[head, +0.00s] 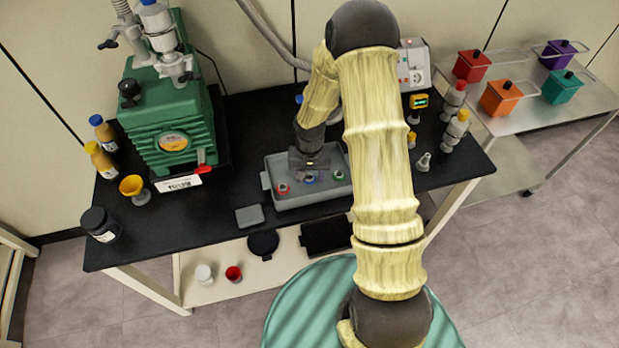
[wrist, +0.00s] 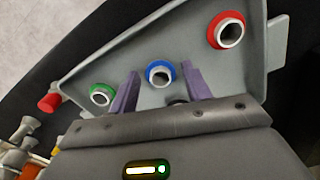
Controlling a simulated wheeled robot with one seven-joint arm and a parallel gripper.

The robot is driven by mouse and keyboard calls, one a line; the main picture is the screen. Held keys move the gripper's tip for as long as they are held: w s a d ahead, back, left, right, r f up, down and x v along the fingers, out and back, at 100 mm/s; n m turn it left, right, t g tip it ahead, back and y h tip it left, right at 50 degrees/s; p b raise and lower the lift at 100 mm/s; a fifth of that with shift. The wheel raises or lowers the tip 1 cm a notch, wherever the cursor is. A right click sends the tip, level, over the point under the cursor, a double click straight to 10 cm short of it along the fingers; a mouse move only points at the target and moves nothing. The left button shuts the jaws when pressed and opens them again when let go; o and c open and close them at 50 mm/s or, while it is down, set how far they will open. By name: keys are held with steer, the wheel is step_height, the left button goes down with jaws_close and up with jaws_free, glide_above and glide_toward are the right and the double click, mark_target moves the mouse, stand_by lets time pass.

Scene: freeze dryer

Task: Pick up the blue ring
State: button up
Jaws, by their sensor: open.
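The blue ring (wrist: 160,73) sits in the grey tray (wrist: 120,62), around a pale round neck or tube. In the head view the blue ring (head: 309,179) shows just below my gripper (head: 311,172). In the wrist view my gripper (wrist: 160,88) is open, with one purple finger on each side of the blue ring. I cannot tell whether the fingers touch it. A red ring (wrist: 227,30) and a green ring (wrist: 102,94) sit in the same tray, on either side of the blue one.
The tray stands on a black table (head: 225,225). A grey lid-like block (head: 250,216) lies left of the tray. A green pump (head: 172,115) and brown bottles (head: 103,160) stand at the left. A side cart (head: 530,112) at the right holds several coloured containers. My arm crosses the tray's right side.

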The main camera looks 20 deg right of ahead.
mark_target(310, 178)
stand_by(0.4)
steer(key=c, duration=0.8)
steer(key=shift+r, duration=0.1)
steer(key=shift+c, duration=0.2)
step_height(310, 178, up, 10)
steer(key=shift+b, duration=0.35)
